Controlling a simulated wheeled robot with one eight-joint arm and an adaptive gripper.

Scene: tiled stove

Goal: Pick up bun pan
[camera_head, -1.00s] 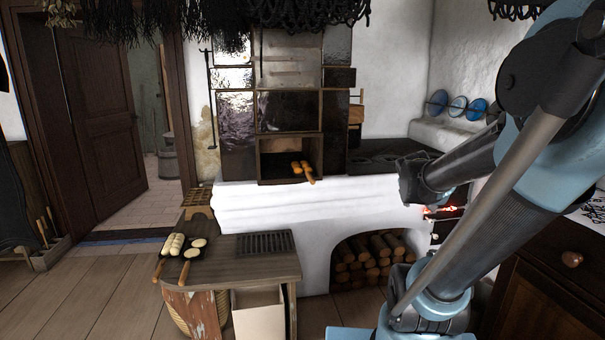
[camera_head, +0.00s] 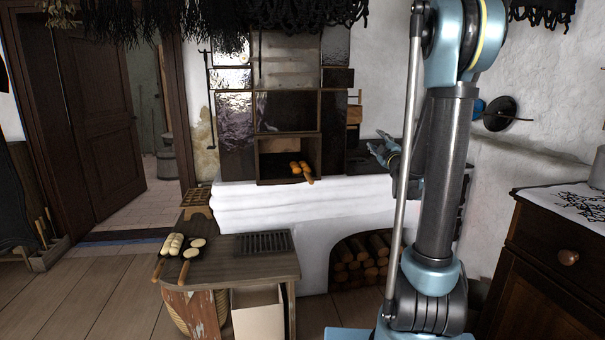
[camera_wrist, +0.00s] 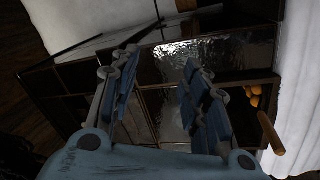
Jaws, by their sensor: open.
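A pan with golden-brown buns (camera_head: 301,167) sits in the open niche of the tiled stove. Its wooden handle (camera_head: 309,179) sticks out over the front edge. In the wrist view, brown buns (camera_wrist: 254,97) and the wooden handle (camera_wrist: 270,132) show at the right; the pan body itself is hard to make out. On the wooden table, pale buns (camera_head: 173,243) and flat pale rounds (camera_head: 196,243) lie on dark pans with wooden handles. My gripper (camera_head: 380,148) is open and empty, to the right of the niche and apart from it. Its spread fingers (camera_wrist: 160,62) also show in the wrist view.
The niche frame (camera_head: 259,160) encloses the buns at the sides and top. The white stove ledge (camera_head: 290,205) runs below it. A dark grate (camera_head: 264,242) lies on the table. A brown cabinet (camera_head: 545,255) stands at the right. The floor at left is open.

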